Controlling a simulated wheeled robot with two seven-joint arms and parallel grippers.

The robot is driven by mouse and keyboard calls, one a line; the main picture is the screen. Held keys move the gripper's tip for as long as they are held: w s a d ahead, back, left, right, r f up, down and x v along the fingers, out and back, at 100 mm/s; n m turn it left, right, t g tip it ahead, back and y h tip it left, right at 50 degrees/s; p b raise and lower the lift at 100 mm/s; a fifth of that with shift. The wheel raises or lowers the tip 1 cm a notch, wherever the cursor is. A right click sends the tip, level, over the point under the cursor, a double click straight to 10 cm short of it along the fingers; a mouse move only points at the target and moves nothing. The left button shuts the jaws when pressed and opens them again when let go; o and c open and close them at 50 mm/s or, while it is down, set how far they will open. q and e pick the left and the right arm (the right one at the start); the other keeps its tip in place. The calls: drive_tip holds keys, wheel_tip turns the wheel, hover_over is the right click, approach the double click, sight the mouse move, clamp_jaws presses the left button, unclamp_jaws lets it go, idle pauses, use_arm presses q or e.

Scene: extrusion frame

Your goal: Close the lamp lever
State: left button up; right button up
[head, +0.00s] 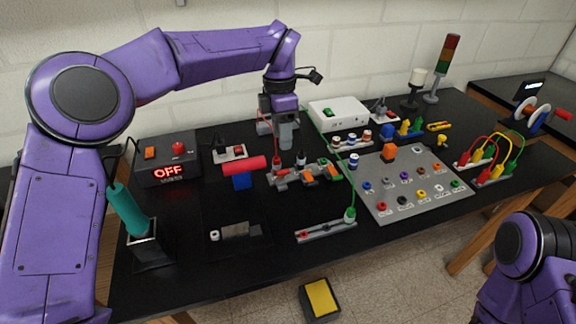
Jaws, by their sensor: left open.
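My left gripper (286,138) points down from above over the middle of the black table, just behind a grey connector block (283,181). It is open, and nothing shows between its fingers. The block carries orange levers, one at its front (308,183) and one at its right (334,171). Which of them is the lamp lever, and whether each is up or down, is too small to tell. A red wire runs down beside the gripper to the block. A white-topped lamp (416,80) stands at the back right. My right arm is at the lower right; its gripper is out of view.
A control box reading OFF (168,165) stands at the left, near a red cylinder on a blue stand (241,180). A grey panel with coloured sockets (420,203) lies right of the block. A white box (338,113) and a signal tower (443,65) stand behind.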

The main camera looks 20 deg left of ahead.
use_arm(q)
wheel_tip(320, 180, down, 2)
drive_tip(key=w, duration=0.1)
drive_tip(key=p, duration=0.1)
hover_over(282, 175)
drive_tip(key=w, duration=0.1)
wheel_tip(282, 175, down, 5)
drive_tip(key=shift+r, duration=0.1)
drive_tip(key=f, duration=0.2)
drive_tip(key=f+p, duration=0.1)
drive_tip(key=f, duration=0.1)
drive_tip(key=shift+w, duration=0.25)
drive_tip(key=shift+s, duration=0.15)
